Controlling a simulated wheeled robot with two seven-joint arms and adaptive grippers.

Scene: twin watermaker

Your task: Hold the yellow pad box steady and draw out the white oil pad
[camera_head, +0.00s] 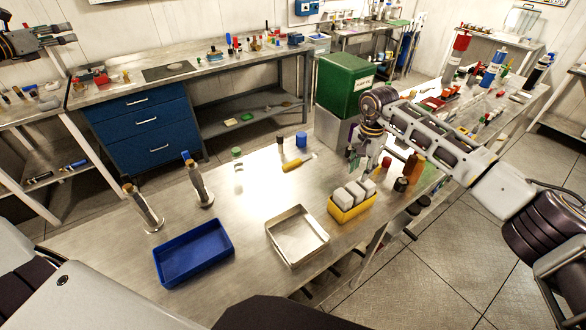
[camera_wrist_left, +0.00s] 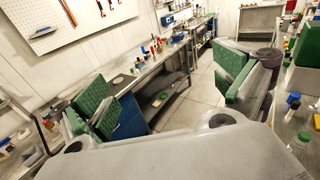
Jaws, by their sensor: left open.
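The yellow pad box (camera_head: 354,210) stands near the right front edge of the steel table, with white pads (camera_head: 354,191) upright in it. My right gripper (camera_head: 362,166) hangs behind and above the box, apart from the pads as far as I can see; its fingers are small and partly hidden, so its opening is unclear. My left gripper (camera_head: 70,33) is raised at the far upper left, well away from the box. In the left wrist view its green-padded fingers (camera_wrist_left: 168,92) are wide apart with nothing between them.
A blue tray (camera_head: 160,262) and a metal tray (camera_head: 272,236) lie left of the box. Two metal cylinders (camera_head: 202,188) stand further left. A brown bottle (camera_head: 413,168) and dark jar (camera_head: 401,185) stand right of the box.

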